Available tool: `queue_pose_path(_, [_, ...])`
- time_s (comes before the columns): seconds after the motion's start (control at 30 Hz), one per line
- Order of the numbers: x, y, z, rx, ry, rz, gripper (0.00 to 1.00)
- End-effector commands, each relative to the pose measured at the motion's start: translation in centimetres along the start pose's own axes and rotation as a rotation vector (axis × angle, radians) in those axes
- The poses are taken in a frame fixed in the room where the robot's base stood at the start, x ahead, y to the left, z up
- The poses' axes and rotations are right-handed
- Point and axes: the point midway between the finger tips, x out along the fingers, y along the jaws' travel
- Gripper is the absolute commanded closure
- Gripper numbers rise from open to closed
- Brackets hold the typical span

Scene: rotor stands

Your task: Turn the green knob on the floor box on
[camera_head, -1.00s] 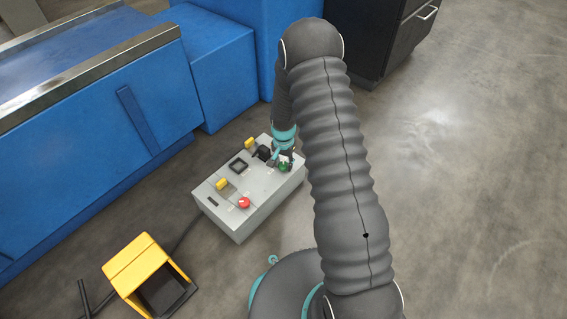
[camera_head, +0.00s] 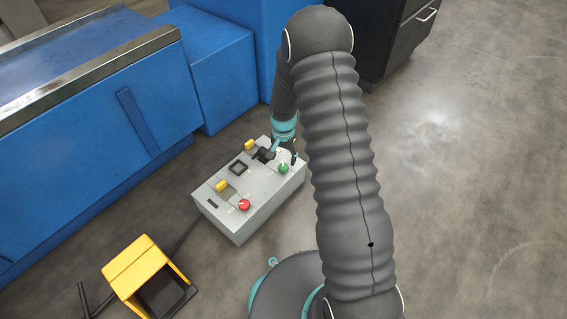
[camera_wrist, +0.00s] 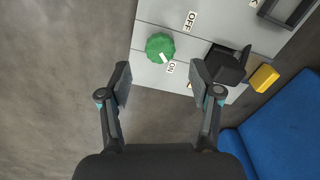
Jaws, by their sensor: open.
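The green knob (camera_head: 283,168) sits on the top of the grey floor box (camera_head: 236,211), near its right end. In the wrist view the green knob (camera_wrist: 160,45) is in full sight. Its white mark lies on the side facing the ON label (camera_wrist: 171,68); the OFF label (camera_wrist: 190,21) is farther off. My gripper (camera_wrist: 161,78) is open and empty, its two fingers apart. The knob lies beyond the fingertips in the wrist view, not between them. In the head view my gripper (camera_head: 280,153) is just above and behind the knob.
A black part (camera_wrist: 226,64) stands close to the right finger in the wrist view. The box also bears a red knob (camera_head: 244,204) and yellow parts (camera_head: 221,186). Blue blocks (camera_head: 215,70) stand behind. A yellow stand (camera_head: 140,265) is at left. Floor at right is clear.

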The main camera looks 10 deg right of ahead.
Motion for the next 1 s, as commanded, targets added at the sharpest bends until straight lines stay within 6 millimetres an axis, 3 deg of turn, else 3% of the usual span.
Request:
queue_pose_path(0.2, [-4.3,0.0,-0.1,0.001,0.003,-0.002,0.36])
queue_pose_path(0.4, [-6.6,0.0,0.0,0.001,0.001,-0.001,0.36])
queue_pose_path(1.0, [-7.1,0.0,0.0,0.001,0.0,0.0,0.36])
